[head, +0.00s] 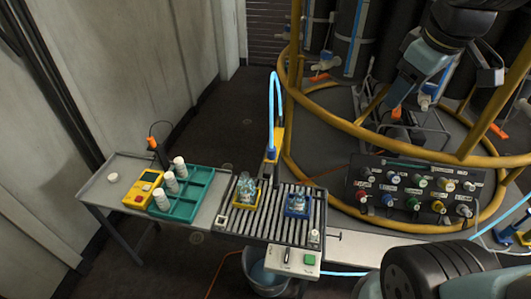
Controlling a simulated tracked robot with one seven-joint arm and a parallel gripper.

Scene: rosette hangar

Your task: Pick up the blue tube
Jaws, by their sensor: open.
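A bright light-blue tube (271,105) stands up in a tall narrow loop behind the roller conveyor. Its lower end meets a yellow and blue fitting (271,154) at the conveyor's back edge. My gripper (448,78) is at the upper right, in front of the yellow ring frame, open and with nothing seen between its fingers. It is well to the right of the tube and apart from it.
The conveyor (267,222) carries a yellow holder (245,202) and a blue holder (297,213) with clear items. A side table holds a teal rack (186,205) and a yellow device (143,189). A yellow tubular frame (345,123) and a knob panel (415,188) stand right of the tube.

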